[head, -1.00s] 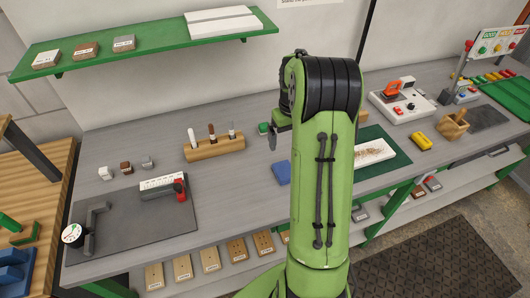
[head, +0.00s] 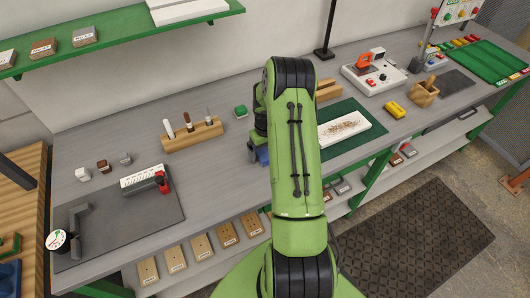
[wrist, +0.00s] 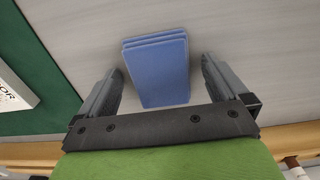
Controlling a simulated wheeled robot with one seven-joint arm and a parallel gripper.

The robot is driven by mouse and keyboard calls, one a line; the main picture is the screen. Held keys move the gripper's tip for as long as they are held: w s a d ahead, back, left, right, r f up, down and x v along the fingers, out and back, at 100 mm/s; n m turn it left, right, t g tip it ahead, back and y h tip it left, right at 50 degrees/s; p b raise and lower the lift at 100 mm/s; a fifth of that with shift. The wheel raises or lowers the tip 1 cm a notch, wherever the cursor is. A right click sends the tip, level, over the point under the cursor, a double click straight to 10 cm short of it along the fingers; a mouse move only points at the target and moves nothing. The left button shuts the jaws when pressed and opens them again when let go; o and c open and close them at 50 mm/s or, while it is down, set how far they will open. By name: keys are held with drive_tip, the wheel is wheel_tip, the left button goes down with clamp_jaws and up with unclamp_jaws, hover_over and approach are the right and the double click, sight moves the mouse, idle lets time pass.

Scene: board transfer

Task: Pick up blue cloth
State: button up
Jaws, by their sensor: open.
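The blue cloth (wrist: 157,72) is a folded, layered rectangle lying on the grey bench, seen in the wrist view. My gripper (wrist: 160,78) is open, with one finger on each side of the cloth and a gap to each. In the head view my gripper (head: 258,150) is mostly hidden behind my green arm, over the cloth.
A green mat (head: 368,148) with a white board (head: 335,135) lies just right of my arm. A wooden holder (head: 192,135) with several tools and a small green block (head: 240,111) stand to the left. A green shelf (head: 120,35) hangs above the bench.

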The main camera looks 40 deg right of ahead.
drive_tip(key=c, duration=1.1)
